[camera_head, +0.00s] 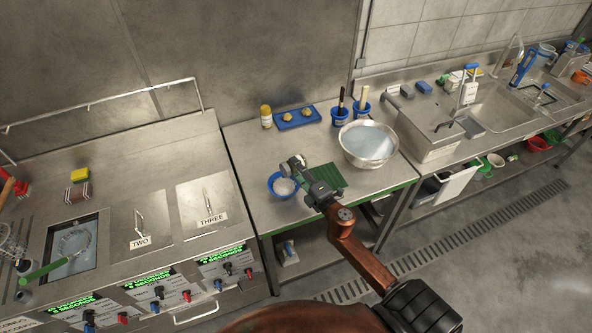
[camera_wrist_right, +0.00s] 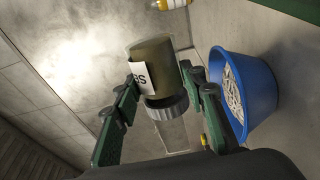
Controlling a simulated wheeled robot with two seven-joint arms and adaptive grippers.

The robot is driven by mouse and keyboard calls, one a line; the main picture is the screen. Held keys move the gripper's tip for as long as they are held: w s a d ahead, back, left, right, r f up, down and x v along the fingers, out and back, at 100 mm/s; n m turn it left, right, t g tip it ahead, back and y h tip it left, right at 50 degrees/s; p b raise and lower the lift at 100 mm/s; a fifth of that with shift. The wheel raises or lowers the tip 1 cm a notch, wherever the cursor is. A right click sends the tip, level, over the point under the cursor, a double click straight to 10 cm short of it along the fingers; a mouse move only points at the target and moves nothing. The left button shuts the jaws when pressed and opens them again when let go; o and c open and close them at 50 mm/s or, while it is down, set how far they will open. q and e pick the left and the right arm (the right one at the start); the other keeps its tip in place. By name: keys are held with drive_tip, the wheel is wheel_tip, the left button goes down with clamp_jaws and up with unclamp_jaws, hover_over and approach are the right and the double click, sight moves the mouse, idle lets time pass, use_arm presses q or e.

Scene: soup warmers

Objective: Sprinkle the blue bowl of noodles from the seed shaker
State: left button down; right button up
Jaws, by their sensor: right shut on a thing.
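My right gripper (camera_head: 302,170) is just above and beside the bowl's right rim. Its green fingers (camera_wrist_right: 162,100) are shut on the seed shaker (camera_wrist_right: 152,65), a jar with yellow-brown contents, a white label partly readable and a grey cap. The shaker looks tipped about sideways, apart from the bowl. My left gripper is not in view.
A yellow bottle (camera_head: 266,117) and a blue tray (camera_head: 297,118) stand behind the bowl. A large metal bowl (camera_head: 368,145) and two blue cups sit at the back right. Soup warmers (camera_head: 140,228) are at the left.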

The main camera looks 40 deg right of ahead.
sight(289, 169)
drive_tip(key=r+n, duration=0.1)
drive_tip(key=n, duration=0.1)
drive_tip(key=shift+a+r+n, duration=0.1)
drive_tip(key=shift+r+n, duration=0.05)
drive_tip(key=shift+n, duration=0.15)
drive_tip(key=shift+a+r+n+p, duration=0.15)
drive_tip(key=shift+r+n+p, duration=0.15)
drive_tip(key=shift+n, duration=0.55)
drive_tip(key=shift+a+r+n+p, duration=0.1)
drive_tip(key=shift+r+n+p, duration=0.2)
drive_tip(key=shift+n, duration=0.55)
drive_tip(key=shift+a+r+p, duration=0.25)
drive_tip(key=shift+a+p, duration=0.25)
drive_tip(key=shift+a, duration=0.1)
drive_tip(key=shift+a+r+p, duration=0.25)
drive_tip(key=shift+a+p, duration=0.2)
drive_tip(key=shift+a, duration=0.1)
drive_tip(key=shift+a+r+p, duration=0.2)
drive_tip(key=shift+a+p, duration=0.15)
drive_tip(key=shift+a, duration=0.25)
drive_tip(key=shift+a+r+p, duration=0.15)
drive_tip(key=shift+a+p, duration=0.2)
drive_tip(key=shift+a, duration=0.25)
drive_tip(key=shift+w, duration=0.1)
